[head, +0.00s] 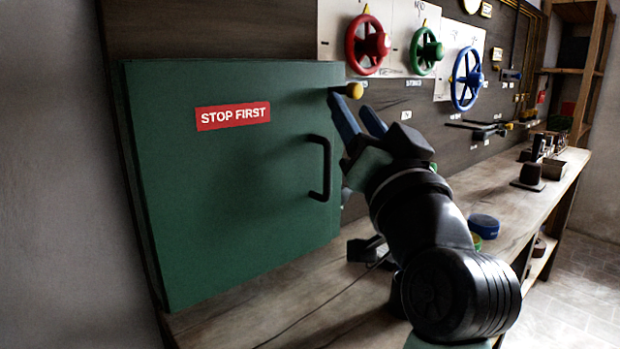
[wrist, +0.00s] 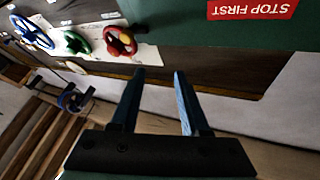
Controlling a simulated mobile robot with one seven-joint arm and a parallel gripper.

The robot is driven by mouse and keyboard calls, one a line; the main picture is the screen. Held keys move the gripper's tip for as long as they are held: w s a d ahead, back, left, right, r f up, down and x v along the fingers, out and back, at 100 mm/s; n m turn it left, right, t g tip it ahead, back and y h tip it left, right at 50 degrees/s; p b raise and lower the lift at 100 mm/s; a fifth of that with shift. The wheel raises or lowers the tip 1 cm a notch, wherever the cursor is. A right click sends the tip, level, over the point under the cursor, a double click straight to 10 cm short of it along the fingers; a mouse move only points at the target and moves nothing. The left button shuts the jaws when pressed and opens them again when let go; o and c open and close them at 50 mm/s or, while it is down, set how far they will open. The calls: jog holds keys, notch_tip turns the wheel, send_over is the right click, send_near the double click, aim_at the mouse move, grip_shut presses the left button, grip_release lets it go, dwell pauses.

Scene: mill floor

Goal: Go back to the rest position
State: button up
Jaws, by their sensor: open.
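My gripper (head: 358,118) is open, with its two blue fingers apart and nothing between them. It is raised above the bench, in front of the right edge of a green cabinet door (head: 230,200). In the head view its fingertips appear close to a yellow knob (head: 354,90) at the door's upper right; I cannot tell whether they touch it. In the wrist view the open fingers (wrist: 158,75) point toward the panel, with the green door (wrist: 180,22) at the top.
Red (head: 368,45), green (head: 426,51) and blue (head: 466,79) handwheels are on the wall panel. The door has a black handle (head: 321,168) and a red STOP FIRST label (head: 233,115). A blue tin (head: 484,226) stands on the wooden bench (head: 518,212). Open floor (head: 580,290) lies to the right.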

jog(key=s+a+r+n+t+h, duration=0.1)
jog(key=s+a+r+t+h, duration=0.2)
jog(key=s, duration=0.6)
jog(key=s+a+r+n+t+h, duration=0.15)
jog(key=s+a+r, duration=0.3)
jog(key=s, duration=0.45)
notch_tip(320, 180, up, 29)
jog(key=p, duration=2.9)
jog(key=shift+d+t, duration=0.2)
jog(key=shift+t, duration=0.15)
